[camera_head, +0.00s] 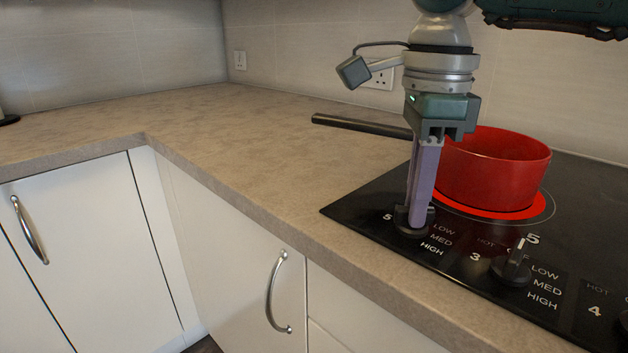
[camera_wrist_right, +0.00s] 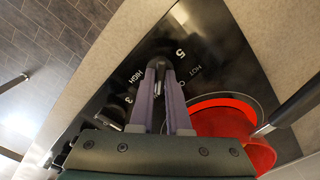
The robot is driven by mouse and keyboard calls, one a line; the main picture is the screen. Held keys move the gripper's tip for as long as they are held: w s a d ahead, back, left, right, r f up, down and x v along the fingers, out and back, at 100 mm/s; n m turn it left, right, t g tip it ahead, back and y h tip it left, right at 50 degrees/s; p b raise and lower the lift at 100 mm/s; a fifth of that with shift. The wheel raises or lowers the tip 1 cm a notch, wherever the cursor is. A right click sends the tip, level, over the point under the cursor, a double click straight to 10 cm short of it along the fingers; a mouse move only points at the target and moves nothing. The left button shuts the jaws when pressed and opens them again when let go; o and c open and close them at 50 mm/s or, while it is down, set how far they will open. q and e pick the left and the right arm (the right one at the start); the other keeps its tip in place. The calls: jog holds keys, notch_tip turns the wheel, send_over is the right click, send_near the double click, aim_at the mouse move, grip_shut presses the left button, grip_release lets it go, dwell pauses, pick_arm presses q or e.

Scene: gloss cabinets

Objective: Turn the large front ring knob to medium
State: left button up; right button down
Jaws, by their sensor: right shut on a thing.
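My right gripper (camera_head: 416,218) points down and is shut on the black knob marked 5 (camera_head: 401,229) at the left end of the black hob (camera_head: 350,209). The knob is mostly hidden by the fingers, so I cannot tell its setting. In the right wrist view the lilac fingers (camera_wrist_right: 165,92) meet on the same knob (camera_wrist_right: 154,68), beside the 5 and HIGH marks. LOW, MED and HIGH labels lie to the right of the knob. The ring (camera_head: 540,212) marked 5 has a bright red band under a pot. My left gripper is not in view.
A red pot (camera_head: 490,172) stands on ring 5, its black handle (camera_head: 360,125) reaching left over the counter (camera_head: 230,150), behind my right gripper. Another knob (camera_head: 511,270), marked 3, is close on the right. White cabinets with metal handles are below.

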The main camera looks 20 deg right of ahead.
jog(key=m+p, duration=0.1)
jog(key=m, duration=0.4)
jog(key=shift+r+m, duration=0.1)
jog(key=shift+m, duration=0.2)
dwell(0.5)
jog(key=c, duration=0.9)
grip_release()
notch_tip(320, 180, up, 10)
jog(key=shift+f+p, duration=0.1)
jog(key=shift+p, duration=0.2)
